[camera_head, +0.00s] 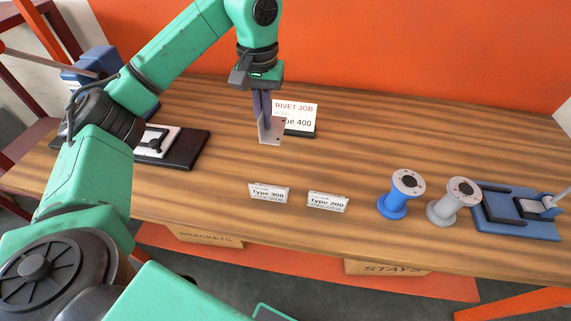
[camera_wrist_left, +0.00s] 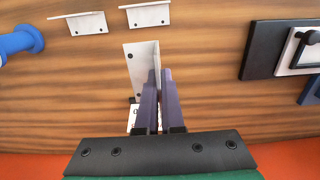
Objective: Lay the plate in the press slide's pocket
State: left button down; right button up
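My left gripper (camera_head: 266,112) points down over the middle of the table, shut on the plate (camera_head: 270,132), a pale metal piece with small holes. In the left wrist view the plate (camera_wrist_left: 139,62) stands out beyond the two close fingers (camera_wrist_left: 158,90). The white slide (camera_head: 170,143) with a black-framed pocket lies on a dark base to the left, beside a blue press (camera_head: 92,66). It shows at the right of the left wrist view (camera_wrist_left: 299,56). The plate is apart from it. Part of the pocket is hidden behind my left arm. My right gripper is out of view.
A rivet job sign (camera_head: 297,112) stands just behind the plate. Two labelled holders, Type 300 (camera_head: 268,194) and Type 200 (camera_head: 327,202), stand near the front edge. A blue spool (camera_head: 393,206), a grey spool (camera_head: 442,210) and a blue fixture (camera_head: 505,222) are at right.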

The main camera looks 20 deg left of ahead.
pick_arm(q)
send_over(269, 171)
notch_tip(269, 171, down, 7)
jog(key=f, duration=0.7)
jog(key=shift+s+f+p, duration=0.15)
jog(key=shift+s+p, duration=0.1)
jog(key=shift+p, duration=0.05)
jog(key=shift+w+f, duration=0.1)
jog(key=shift+f, duration=0.2)
jog(key=shift+w+f, duration=0.1)
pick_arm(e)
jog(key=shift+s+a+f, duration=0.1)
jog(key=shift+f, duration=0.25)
pick_arm(q)
jog(key=shift+f, duration=0.15)
jog(key=c, duration=1.1)
grip_release()
jog(key=shift+o, duration=0.2)
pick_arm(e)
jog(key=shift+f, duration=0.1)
pick_arm(q)
jog(key=shift+r, duration=0.2)
